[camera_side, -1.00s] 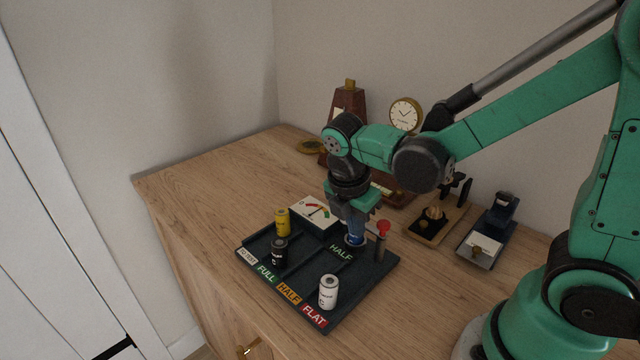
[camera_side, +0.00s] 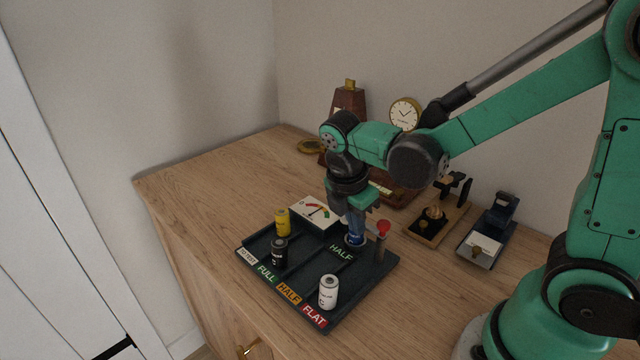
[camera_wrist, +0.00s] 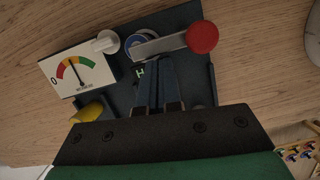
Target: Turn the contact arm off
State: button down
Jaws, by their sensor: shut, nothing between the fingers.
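The contact arm is a flat grey metal bar (camera_wrist: 160,46) with a red round knob (camera_wrist: 203,37) at its right end in the wrist view. The bar passes over the top of a blue battery (camera_wrist: 138,42). In the side view the red knob (camera_side: 383,228) stands at the right back of the dark tester tray (camera_side: 350,301). My gripper (camera_wrist: 157,62) is shut and empty, pointing down, its fingertips close beside the bar. I cannot tell whether they touch it. In the side view my gripper (camera_side: 355,228) is just above the blue battery (camera_side: 354,240), partly hiding it and the bar.
A white meter (camera_side: 316,212) stands at the tray's back; its needle (camera_wrist: 78,72) is off zero. Yellow (camera_side: 282,222), black (camera_side: 279,252) and white (camera_side: 328,292) batteries stand on the tray. Two small devices stand to the right (camera_side: 437,215) (camera_side: 484,247). The desk's left side is clear.

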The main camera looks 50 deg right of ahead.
aim_at(365, 237)
jog(key=shift+w+d+m, duration=0.1)
jog(key=shift+d+m, duration=0.05)
jog(key=shift+m, duration=0.35)
jog(key=m, duration=0.1)
jog(key=d+m, duration=0.1)
jog(key=m, duration=0.1)
jog(key=m+g, duration=0.1)
jog(key=shift+w+d, duration=0.25)
jog(key=shift+d, duration=0.1)
jog(key=m, duration=0.1)
jog(key=d+m, duration=0.1)
jog(key=m, duration=0.1)
jog(key=m+g+y, duration=0.1)
jog(key=m, duration=0.1)
jog(key=shift+s+d, duration=0.15)
jog(key=shift+d, duration=0.2)
jog(key=m, duration=0.1)
jog(key=d+m+y, duration=0.1)
jog(key=m, duration=0.1)
jog(key=s+m, duration=0.1)
jog(key=m, duration=0.1)
jog(key=shift+d+y, duration=0.3)
jog(key=shift+s+d, duration=0.1)
jog(key=shift+s, duration=0.05)
jog(key=shift+s+d, duration=0.1)
